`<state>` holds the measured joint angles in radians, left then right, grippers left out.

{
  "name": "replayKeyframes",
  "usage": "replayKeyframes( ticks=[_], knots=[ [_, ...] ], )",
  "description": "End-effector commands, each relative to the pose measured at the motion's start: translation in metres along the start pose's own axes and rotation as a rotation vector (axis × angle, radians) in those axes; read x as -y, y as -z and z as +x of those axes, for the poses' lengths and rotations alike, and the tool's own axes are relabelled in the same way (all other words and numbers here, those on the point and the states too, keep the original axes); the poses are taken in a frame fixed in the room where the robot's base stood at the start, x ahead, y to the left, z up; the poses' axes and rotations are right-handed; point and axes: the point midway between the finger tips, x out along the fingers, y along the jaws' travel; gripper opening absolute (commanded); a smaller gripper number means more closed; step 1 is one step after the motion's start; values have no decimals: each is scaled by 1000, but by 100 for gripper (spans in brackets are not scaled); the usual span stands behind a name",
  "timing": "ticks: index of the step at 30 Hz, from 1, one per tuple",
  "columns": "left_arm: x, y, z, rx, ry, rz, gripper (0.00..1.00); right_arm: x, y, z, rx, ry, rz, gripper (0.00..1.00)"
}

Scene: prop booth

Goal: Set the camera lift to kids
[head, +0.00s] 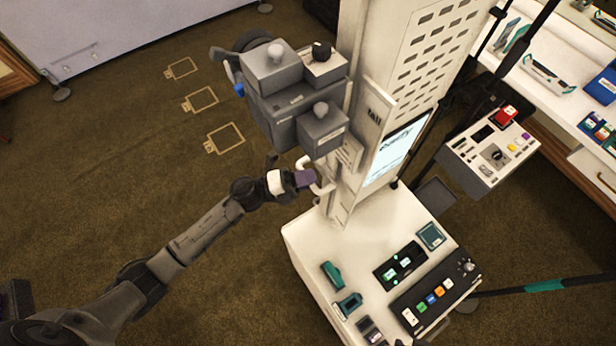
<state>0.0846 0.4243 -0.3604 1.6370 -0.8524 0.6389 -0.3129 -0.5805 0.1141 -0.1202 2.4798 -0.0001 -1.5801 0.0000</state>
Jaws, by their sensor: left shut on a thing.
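The camera lift carries a grey camera box (300,105) on the left side of a tall white column (405,60). A plate marked "tall" (375,112) is on the column beside the box. No "kids" mark is readable from here. A white handle (323,187) sticks out just below the box. My left gripper (307,179) is shut on this handle, its arm reaching in from the lower left. The fingertips are small and partly hidden against the handle. My right gripper is not in view.
The column stands on a white counter (315,245) with a lit screen (395,152) above and a row of coloured buttons (430,299). A control box (490,150) stands on the right, near a shelf of tools. Brown carpet with taped squares (225,139) is clear on the left.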

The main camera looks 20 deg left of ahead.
Motion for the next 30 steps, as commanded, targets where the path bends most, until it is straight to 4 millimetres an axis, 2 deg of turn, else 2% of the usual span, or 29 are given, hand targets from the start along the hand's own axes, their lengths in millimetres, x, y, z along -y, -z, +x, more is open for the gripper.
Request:
replayKeyframes(
  ticks=[7,11,17,30],
  knots=[
    [-2,0,0,0,0,0,0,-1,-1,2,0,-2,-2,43],
    [-15,1,-3,0,-2,0,0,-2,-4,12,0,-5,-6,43],
    [-59,4,-10,1,-5,-3,0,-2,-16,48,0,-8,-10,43],
    [-177,13,-30,2,-5,-2,0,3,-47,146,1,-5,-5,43]
  ],
)
